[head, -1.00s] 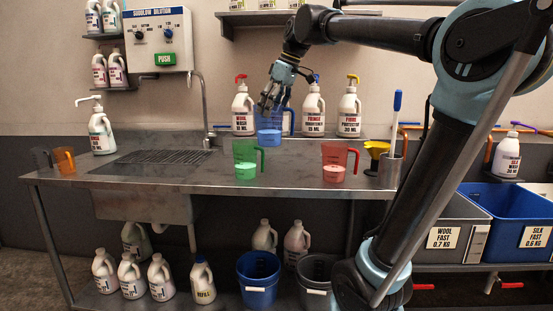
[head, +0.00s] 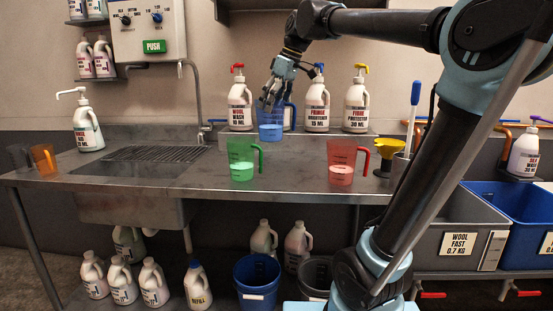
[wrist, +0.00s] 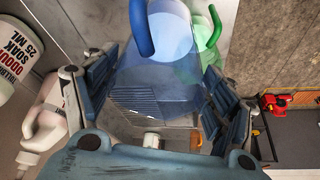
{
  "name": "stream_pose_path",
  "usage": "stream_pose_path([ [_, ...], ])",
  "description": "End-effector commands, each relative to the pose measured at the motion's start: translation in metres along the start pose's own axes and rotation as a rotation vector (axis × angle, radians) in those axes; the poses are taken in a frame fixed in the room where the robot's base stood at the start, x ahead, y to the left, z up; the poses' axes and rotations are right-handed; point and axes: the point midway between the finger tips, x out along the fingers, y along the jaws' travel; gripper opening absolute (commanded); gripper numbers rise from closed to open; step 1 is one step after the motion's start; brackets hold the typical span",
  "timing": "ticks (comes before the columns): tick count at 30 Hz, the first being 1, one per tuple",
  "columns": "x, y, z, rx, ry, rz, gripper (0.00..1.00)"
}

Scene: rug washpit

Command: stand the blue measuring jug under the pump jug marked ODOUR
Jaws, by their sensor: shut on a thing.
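The blue measuring jug (head: 270,131) is see-through, with blue liquid low in it. My gripper (head: 272,100) is shut on it, at the raised back ledge of the steel counter. In the wrist view the blue jug (wrist: 160,85) is between my fingers, its handle toward the top. The pump jug marked ODOUR SOAK 25 ML (wrist: 12,60) is at the left edge of the wrist view, beside the blue jug. In the head view I cannot make it out; my gripper and the blue jug may cover it. I cannot tell whether the blue jug's base touches a surface.
Pump jugs marked WOOL WASH (head: 238,105), FRINGE (head: 317,107) and one with a yellow top (head: 357,105) line the ledge. A green jug (head: 241,162) and a red jug (head: 341,165) stand in front. A yellow funnel (head: 391,150) is at right.

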Motion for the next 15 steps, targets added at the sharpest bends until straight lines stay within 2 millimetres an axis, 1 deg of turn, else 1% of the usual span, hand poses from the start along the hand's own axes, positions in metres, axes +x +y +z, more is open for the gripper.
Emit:
stream_pose_path([
  [3, 0.016, 0.0, 0.006, -0.001, 0.0, 0.0, 0.27],
  [9, 0.039, -0.001, 0.015, -0.002, 0.0, 0.0, 0.27],
  [13, 0.048, 0.001, 0.017, -0.002, 0.0, 0.0, 0.27],
  [15, 0.05, 0.006, 0.016, -0.001, 0.0, 0.0, 0.27],
])
